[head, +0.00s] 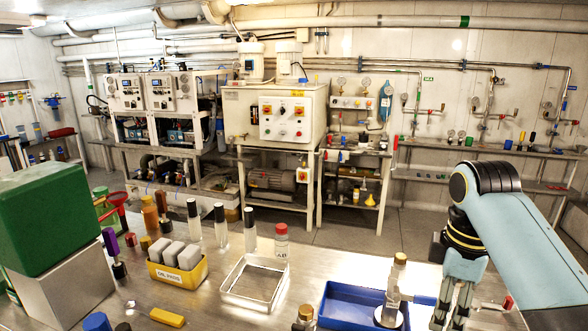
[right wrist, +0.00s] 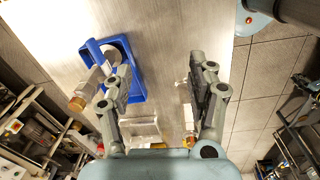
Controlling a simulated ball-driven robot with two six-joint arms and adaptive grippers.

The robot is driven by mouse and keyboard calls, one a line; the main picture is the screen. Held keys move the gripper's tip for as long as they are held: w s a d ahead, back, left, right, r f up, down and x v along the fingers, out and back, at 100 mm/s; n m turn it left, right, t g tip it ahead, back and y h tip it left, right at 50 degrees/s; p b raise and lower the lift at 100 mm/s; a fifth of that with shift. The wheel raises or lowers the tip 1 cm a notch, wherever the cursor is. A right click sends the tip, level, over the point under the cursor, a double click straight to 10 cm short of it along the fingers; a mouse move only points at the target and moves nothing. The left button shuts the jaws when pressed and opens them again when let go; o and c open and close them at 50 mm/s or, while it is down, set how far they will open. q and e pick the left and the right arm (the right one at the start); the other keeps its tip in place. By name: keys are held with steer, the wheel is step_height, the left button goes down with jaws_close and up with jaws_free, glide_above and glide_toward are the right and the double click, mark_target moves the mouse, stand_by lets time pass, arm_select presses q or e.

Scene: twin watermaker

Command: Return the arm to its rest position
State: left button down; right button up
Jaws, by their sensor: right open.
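My right arm comes in from the right in the head view, light blue with black joints. Its gripper (head: 453,308) points down over the right part of the bench, to the right of the blue tray (head: 337,291). In the right wrist view the gripper (right wrist: 165,77) is open, with bare bench between the fingers. The tray also shows there (right wrist: 88,47), partly behind the left finger. A gold-capped clear fitting (head: 397,277) stands at the tray's right end. My left gripper is not in view.
A green box (head: 45,215) is at far left. Floor lies beyond the bench's back edge.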

steer(key=s+d+f+m+t, duration=0.1)
steer(key=s+f+m, duration=0.15)
steer(key=s, duration=0.45)
steer(key=s+d+f+m, duration=0.1)
steer(key=s+m, duration=0.3)
steer(key=s, duration=0.3)
steer(key=s+r+m+t, duration=0.2)
steer(key=s+r+m, duration=0.3)
steer(key=s, duration=0.7)
step_height(320, 180, down, 43)
steer(key=s+d+g+b, duration=0.1)
steer(key=s+d+b, duration=0.15)
steer(key=b, duration=1.15)
arm_select(q)
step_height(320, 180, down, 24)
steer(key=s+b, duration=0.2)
steer(key=b, duration=0.8)
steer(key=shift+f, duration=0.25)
arm_select(e)
steer(key=s+f, duration=0.9)
steer(key=f, duration=0.3)
steer(key=s+d+f+g, duration=0.1)
steer(key=s+f, duration=0.7)
steer(key=f, duration=0.4)
steer(key=shift+s+f+m+g+h, duration=0.3)
steer(key=shift+s+m, duration=0.05)
steer(key=shift+d, duration=0.1)
